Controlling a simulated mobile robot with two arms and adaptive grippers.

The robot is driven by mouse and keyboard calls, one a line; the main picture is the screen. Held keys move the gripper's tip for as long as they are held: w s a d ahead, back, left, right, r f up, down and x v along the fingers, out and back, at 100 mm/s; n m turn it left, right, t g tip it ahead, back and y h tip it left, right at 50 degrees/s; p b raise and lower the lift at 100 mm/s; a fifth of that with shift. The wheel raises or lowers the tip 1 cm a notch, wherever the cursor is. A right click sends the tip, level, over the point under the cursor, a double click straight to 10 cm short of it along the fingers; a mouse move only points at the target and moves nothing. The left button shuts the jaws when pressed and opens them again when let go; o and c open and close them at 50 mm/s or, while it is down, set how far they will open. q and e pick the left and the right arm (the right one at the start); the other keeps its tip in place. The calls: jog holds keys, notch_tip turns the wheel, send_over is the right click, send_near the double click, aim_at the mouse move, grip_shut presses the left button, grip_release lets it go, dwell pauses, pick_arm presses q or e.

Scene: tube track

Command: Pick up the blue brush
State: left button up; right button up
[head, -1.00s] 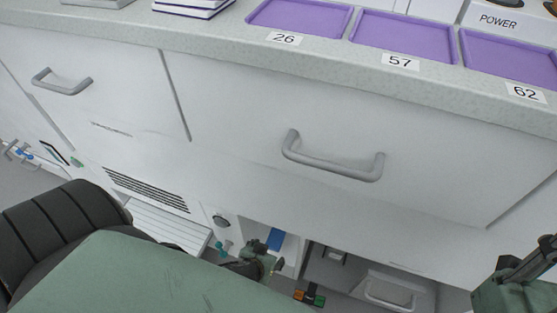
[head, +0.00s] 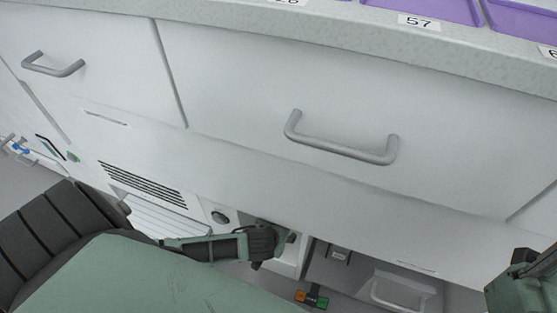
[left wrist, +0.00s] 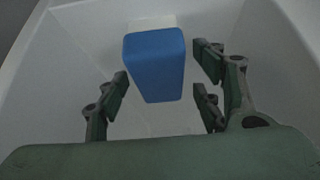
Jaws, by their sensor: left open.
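The blue brush shows in the left wrist view as a blue block (left wrist: 155,62) with a pale part behind its top, inside a white-walled recess. My left gripper (left wrist: 163,80) is open, with its fingers to either side of the blue block and apart from it. In the head view my left gripper (head: 264,240) is low at the cabinet's lower opening, and the brush is hidden there. My right gripper (head: 522,275) is only partly in view at the lower right edge; its jaws cannot be made out.
White drawers with grey handles (head: 340,140) fill the head view, under a speckled counter edge (head: 300,20) with purple trays (head: 430,7) on it. A lower compartment holds a clear bin (head: 395,290). A small orange and green item (head: 311,299) lies low near it.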

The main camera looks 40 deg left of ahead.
pick_arm(q)
jog(key=c, duration=1.4)
jog(key=shift+r, duration=0.1)
